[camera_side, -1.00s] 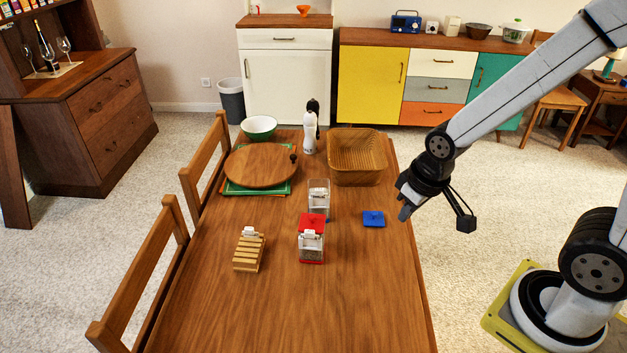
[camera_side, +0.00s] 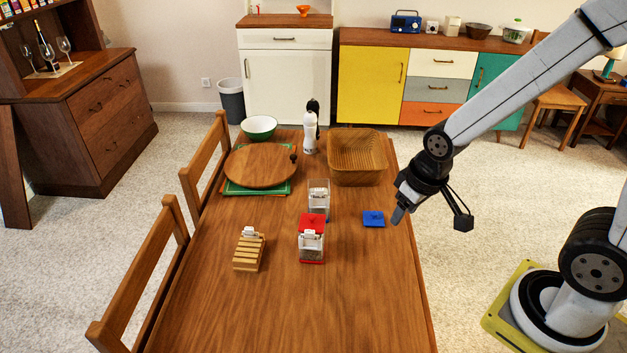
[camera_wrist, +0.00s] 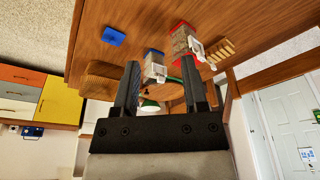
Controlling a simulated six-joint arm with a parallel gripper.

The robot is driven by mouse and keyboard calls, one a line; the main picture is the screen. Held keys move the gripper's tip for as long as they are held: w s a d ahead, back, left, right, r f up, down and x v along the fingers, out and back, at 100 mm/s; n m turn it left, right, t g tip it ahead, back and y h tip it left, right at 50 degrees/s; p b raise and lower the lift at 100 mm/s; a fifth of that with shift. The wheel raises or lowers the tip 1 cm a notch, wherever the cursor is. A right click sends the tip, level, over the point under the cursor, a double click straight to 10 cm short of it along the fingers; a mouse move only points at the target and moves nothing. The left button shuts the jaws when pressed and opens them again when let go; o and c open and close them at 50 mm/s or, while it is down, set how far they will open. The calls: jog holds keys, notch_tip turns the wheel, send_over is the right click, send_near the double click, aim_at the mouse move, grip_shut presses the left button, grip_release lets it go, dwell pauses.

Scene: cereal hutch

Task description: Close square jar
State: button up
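A square clear jar (camera_side: 319,200) stands upright and uncovered on the table; its blue-edged base shows in the wrist view (camera_wrist: 153,53). A flat blue square lid (camera_side: 373,219) lies on the table to its right, apart from it, and also shows in the wrist view (camera_wrist: 113,36). A second square jar (camera_side: 311,249), with brown contents and a red lid (camera_side: 313,222) on top, stands nearer the camera. My gripper (camera_side: 398,214) hangs above the table's right edge, to the right of the blue lid. In the wrist view its two fingers (camera_wrist: 162,68) are apart with nothing held.
A slatted wooden holder (camera_side: 249,251) is left of the jars. A wicker basket (camera_side: 357,157), a round wooden board (camera_side: 261,166), a green bowl (camera_side: 259,127) and a white mill (camera_side: 310,133) stand farther back. The table's front part is clear.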

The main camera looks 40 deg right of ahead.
jog(key=w+d+f+m, duration=0.2)
jog(key=w+d+m, duration=0.1)
jog(key=w+m, duration=0.3)
jog(key=m+g, duration=0.3)
jog(key=m, duration=1.7)
send_over(374, 212)
jog(key=f, duration=1.3)
jog(key=shift+s+a+f, duration=0.2)
jog(key=shift+a+f, duration=0.15)
jog(key=shift+f, duration=0.05)
jog(key=shift+w+d+f+m, duration=0.1)
jog(key=shift+d+f+m, duration=0.2)
jog(key=shift+d+f, duration=0.1)
jog(key=shift+f, duration=0.15)
jog(key=shift+a+f, duration=0.1)
jog(key=shift+f, duration=1.95)
jog(key=shift+f, duration=1.85)
jog(key=shift+r, duration=0.1)
